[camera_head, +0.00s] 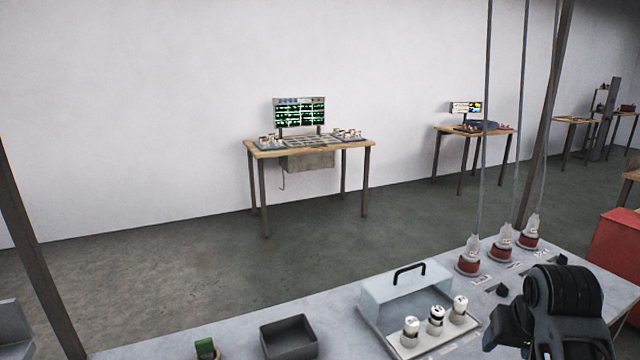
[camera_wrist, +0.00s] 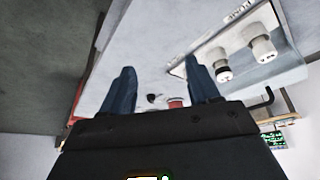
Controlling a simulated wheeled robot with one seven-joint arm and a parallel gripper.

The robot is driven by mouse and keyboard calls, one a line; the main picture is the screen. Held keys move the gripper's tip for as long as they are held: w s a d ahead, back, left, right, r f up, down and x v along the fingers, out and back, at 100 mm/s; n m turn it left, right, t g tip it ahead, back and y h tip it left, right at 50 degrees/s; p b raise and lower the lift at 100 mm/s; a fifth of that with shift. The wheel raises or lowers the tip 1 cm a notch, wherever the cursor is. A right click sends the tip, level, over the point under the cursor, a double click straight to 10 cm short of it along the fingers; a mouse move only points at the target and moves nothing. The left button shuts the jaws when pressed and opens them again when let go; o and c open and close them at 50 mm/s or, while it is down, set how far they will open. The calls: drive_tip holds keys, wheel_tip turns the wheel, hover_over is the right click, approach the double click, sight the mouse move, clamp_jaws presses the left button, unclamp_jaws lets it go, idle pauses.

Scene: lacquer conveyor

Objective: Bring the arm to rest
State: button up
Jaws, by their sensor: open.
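My gripper (camera_wrist: 161,80) is open in the wrist view, its two dark blue fingers apart with nothing held between them. My dark wrist (camera_head: 562,310) shows at the lower right of the head view, over the right part of the pale bench (camera_head: 335,303). The fingertips cannot be made out clearly there. In the head view, three white-capped jars (camera_head: 436,318) stand upright on a tray left of my wrist. Two white jars (camera_wrist: 262,48) show at the upper right of the wrist view, apart from the fingers.
A clear cover (camera_head: 388,293) with a black handle stands behind the jars. Three red-based, hose-fed fittings (camera_head: 469,258) stand along the bench's far side. A dark empty bin (camera_head: 289,338) and a green item (camera_head: 205,348) are further left. A red box (camera_head: 617,242) is at right.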

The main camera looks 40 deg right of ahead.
drive_tip(key=a+f+n+t, duration=0.1)
drive_tip(key=a, duration=0.2)
drive_tip(key=a+f+n, duration=0.1)
drive_tip(key=a+f, duration=0.1)
drive_tip(key=a+f+n+t+h, duration=0.1)
drive_tip(key=a+f, duration=0.1)
drive_tip(key=a, duration=0.1)
drive_tip(key=shift+w+a+f+t, duration=0.25)
drive_tip(key=shift+a+t, duration=0.05)
drive_tip(key=s+a+r+n+t+y, duration=0.1)
drive_tip(key=s+a+n+t, duration=0.2)
drive_tip(key=a, duration=0.6)
drive_tip(key=s+a+r+n+t+y, duration=0.1)
drive_tip(key=s+a+r+n+t, duration=0.1)
drive_tip(key=s+a, duration=0.4)
drive_tip(key=a+n+t, duration=0.1)
drive_tip(key=a+t, duration=0.1)
drive_tip(key=a, duration=0.2)
drive_tip(key=shift+s+y+b, duration=0.25)
drive_tip(key=shift+y+b, duration=0.15)
drive_tip(key=s+a+r+t, duration=0.1)
drive_tip(key=s+r, duration=0.1)
drive_tip(key=s+a+r+n+y, duration=0.1)
drive_tip(key=s+a+r, duration=0.1)
drive_tip(key=s+a+r+n+t+y, duration=0.1)
drive_tip(key=s+r, duration=0.1)
drive_tip(key=shift+a+r+t, duration=0.2)
drive_tip(key=shift+r+t, duration=0.1)
drive_tip(key=shift+s+r, duration=0.1)
drive_tip(key=shift+r, duration=0.1)
